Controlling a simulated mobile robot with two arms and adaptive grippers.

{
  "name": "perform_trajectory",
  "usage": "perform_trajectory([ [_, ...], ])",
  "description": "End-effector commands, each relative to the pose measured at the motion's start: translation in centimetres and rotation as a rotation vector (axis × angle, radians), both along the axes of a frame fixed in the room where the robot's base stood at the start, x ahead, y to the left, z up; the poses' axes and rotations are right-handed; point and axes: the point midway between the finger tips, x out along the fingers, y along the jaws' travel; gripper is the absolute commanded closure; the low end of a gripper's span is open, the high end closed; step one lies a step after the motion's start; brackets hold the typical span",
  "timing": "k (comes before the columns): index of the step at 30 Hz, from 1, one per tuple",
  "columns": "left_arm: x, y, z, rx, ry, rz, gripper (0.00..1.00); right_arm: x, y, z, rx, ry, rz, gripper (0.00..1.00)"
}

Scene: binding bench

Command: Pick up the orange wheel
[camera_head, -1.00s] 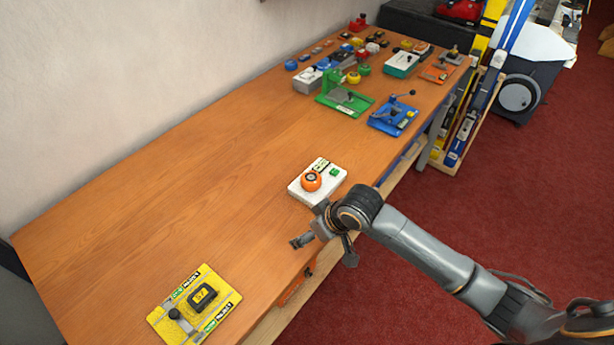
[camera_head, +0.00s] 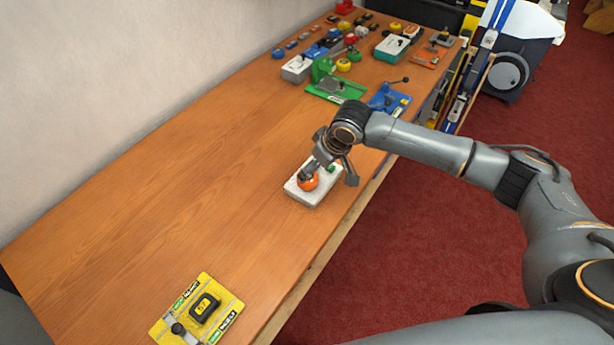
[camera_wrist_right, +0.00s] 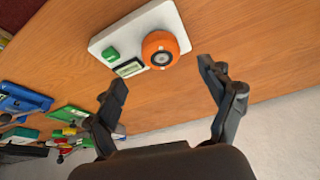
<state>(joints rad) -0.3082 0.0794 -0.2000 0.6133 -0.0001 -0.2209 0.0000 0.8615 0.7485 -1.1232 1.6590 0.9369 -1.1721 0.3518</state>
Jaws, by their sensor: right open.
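The orange wheel (camera_head: 308,183) sits on a white block (camera_head: 297,196) with a green button, near the front edge of the bench. In the right wrist view the wheel (camera_wrist_right: 161,49) shows its dark centre, on the white block (camera_wrist_right: 176,16) beside a label and the green button (camera_wrist_right: 110,54). My right gripper (camera_head: 328,178) is above the block and partly hides the wheel in the head view. In the right wrist view the gripper (camera_wrist_right: 164,75) is open, its fingers apart, with the wheel ahead between them and nothing held. My left gripper is not in view.
A yellow card with a black tape measure (camera_head: 204,307) lies at the near end of the bench (camera_head: 170,190). A green stand (camera_head: 338,87), a blue clamp (camera_head: 390,98) and several small items crowd the far end.

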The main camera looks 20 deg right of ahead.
Motion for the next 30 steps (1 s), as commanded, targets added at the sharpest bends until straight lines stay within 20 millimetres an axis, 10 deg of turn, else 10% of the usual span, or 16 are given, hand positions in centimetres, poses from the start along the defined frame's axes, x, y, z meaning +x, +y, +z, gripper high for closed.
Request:
perform_trajectory([
  [30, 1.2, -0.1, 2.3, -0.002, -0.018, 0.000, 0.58, 2.6, 1.5, -6.7, -0.001, -0.001, 0.001, 0.26],
])
